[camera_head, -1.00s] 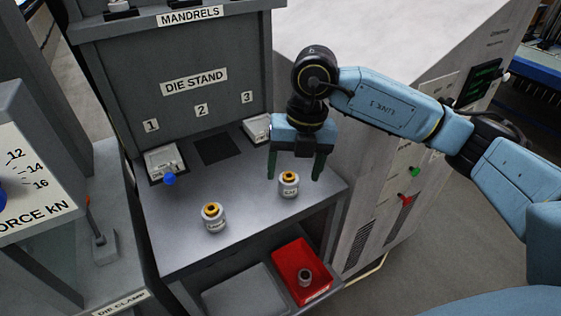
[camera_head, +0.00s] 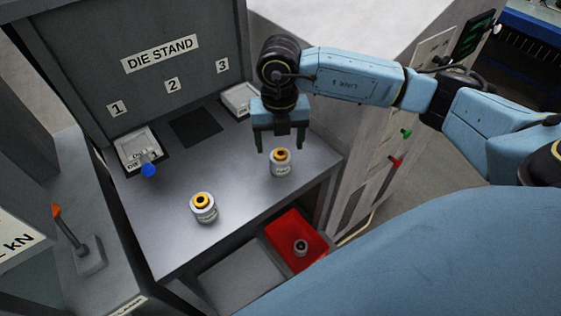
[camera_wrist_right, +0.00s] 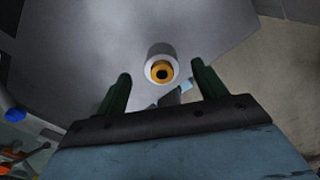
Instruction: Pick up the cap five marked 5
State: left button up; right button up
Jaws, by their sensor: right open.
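Two white cylindrical caps with yellow-orange ringed tops stand upright on the grey bench (camera_head: 190,245). One cap (camera_head: 280,168) is toward the right and the other cap (camera_head: 204,213) is nearer the front left. Their markings are too small to read, so I cannot tell which is marked 5. My right gripper (camera_head: 279,146) is open and empty, fingers pointing down, close above and behind the right cap. In the right wrist view one cap (camera_wrist_right: 161,64) sits just beyond and between the open fingers. My left gripper is not in view.
A die stand panel (camera_head: 160,53) rises behind the bench, with numbered spots 1 to 3. A red bin (camera_head: 285,233) with a small grey part is below the front edge. The bench between the caps is clear.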

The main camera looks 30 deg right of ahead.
aim_at(280, 151)
notch_tip(280, 151, down, 4)
jog(key=shift+s+f, duration=0.15)
jog(key=shift+f, duration=0.1)
jog(key=shift+c, duration=0.2)
jog(key=shift+r, duration=0.1)
jog(key=c, duration=1.2)
